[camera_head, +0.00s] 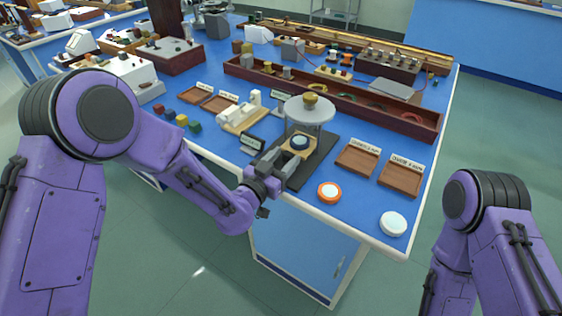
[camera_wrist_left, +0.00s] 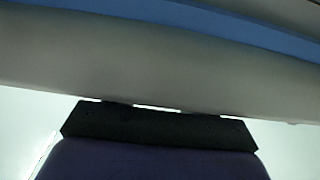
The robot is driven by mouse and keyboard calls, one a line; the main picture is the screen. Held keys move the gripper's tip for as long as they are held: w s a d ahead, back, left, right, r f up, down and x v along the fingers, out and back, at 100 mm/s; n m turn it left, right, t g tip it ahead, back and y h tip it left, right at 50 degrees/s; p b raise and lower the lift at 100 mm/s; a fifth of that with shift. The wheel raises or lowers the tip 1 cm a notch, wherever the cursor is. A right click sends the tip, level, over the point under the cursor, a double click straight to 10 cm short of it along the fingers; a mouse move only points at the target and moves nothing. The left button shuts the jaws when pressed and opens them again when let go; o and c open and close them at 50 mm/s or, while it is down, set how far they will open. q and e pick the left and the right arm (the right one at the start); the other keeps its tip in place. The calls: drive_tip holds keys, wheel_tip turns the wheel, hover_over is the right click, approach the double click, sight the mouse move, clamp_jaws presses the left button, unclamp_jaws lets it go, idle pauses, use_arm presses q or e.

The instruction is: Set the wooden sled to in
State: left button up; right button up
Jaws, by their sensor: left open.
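The wooden sled (camera_head: 299,145) appears to be the small pale wooden block with a dark ring and light disc on top. It sits on a dark base plate (camera_head: 318,163), below a round grey plate (camera_head: 309,110) with a brass knob. My left gripper (camera_head: 287,158) is open at the front-left of the sled, very close to it. Whether its fingers touch the sled cannot be told. The fingers partly cover the sled's near side. My right gripper is out of view.
A small dark sign (camera_head: 252,143) stands left of the base. A cream stand with pegs (camera_head: 241,117) is behind it. Two brown trays (camera_head: 356,160) lie to the right. An orange-rimmed disc (camera_head: 329,191) and a white disc (camera_head: 392,223) lie near the front edge.

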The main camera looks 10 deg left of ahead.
use_arm(q)
drive_tip(key=b+v, duration=0.2)
drive_tip(key=v, duration=0.8)
drive_tip(key=shift+s, duration=0.25)
drive_tip(key=shift+a, duration=0.1)
